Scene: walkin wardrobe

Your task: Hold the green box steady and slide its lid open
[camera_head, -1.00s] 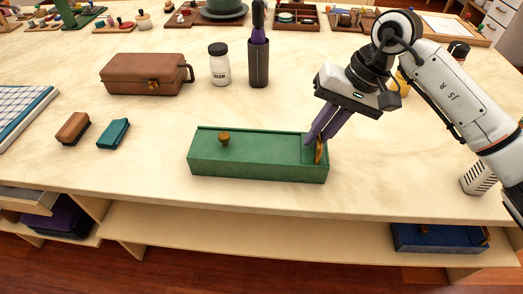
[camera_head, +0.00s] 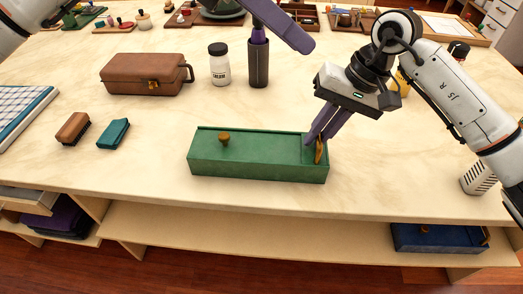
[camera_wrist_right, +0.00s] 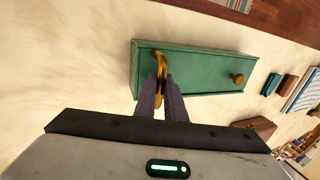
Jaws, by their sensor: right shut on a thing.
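The long green box (camera_head: 255,168) lies on the table near its front edge. Its green lid (camera_head: 265,146) lies along the top, with a round brass knob (camera_head: 224,138) near the left end. My right gripper (camera_head: 316,140) is at the right end, its purple fingers closed on the curved brass handle (camera_head: 319,152). The right wrist view shows the fingers at the handle (camera_wrist_right: 160,68) and the knob (camera_wrist_right: 236,78) farther along, clear of them. My left gripper (camera_head: 303,44) is at the top, well above and away from the box; only part of its purple fingers shows.
A brown case (camera_head: 145,75), a white jar (camera_head: 219,66) and a dark bottle holder (camera_head: 258,65) stand behind the box. Two brushes, one brown (camera_head: 73,128) and one teal (camera_head: 113,133), lie to its left. The table's front edge is close in front.

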